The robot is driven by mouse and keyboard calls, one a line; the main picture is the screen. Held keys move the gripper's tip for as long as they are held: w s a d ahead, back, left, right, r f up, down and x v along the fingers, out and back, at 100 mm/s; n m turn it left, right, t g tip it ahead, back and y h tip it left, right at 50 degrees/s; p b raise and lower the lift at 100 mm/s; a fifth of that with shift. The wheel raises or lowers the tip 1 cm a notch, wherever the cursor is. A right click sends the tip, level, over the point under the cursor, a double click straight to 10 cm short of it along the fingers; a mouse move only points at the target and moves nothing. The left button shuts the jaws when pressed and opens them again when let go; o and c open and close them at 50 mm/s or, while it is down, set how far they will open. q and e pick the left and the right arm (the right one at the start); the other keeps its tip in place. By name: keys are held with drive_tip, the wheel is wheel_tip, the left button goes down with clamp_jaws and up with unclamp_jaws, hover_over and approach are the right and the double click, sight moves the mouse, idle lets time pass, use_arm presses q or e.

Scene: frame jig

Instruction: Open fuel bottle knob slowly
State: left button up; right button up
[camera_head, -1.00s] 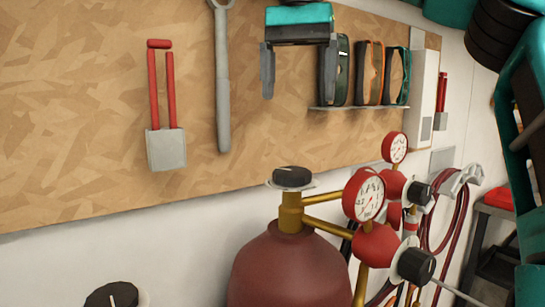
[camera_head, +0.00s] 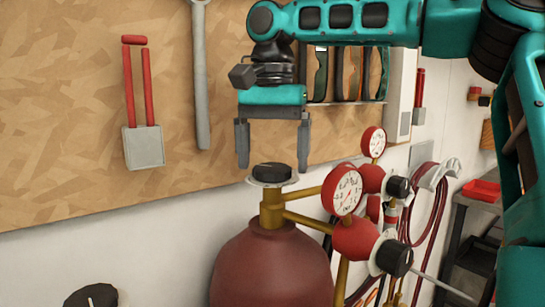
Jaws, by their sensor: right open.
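The fuel bottle (camera_head: 270,268) is a dark red cylinder with a brass neck at the lower middle of the head view. Its black knob (camera_head: 272,172) sits on top of the neck, on a pale disc. My right gripper (camera_head: 272,158) points down from above, its two grey fingers apart and empty. The fingertips are close to knob height, one at each side of the knob in the picture; I see no contact, and the depth between them is hard to judge. My left gripper is not in view.
Red gauges (camera_head: 343,191) and regulators with black knobs stand right of the bottle neck. Another black knob (camera_head: 92,296) shows at the bottom left. A chipboard panel (camera_head: 70,120) with hanging tools is behind. Red hoses (camera_head: 428,205) hang at the right.

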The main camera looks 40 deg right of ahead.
drive_tip(key=shift+f, duration=0.35)
drive_tip(key=shift+c, duration=0.3)
drive_tip(key=c, duration=1)
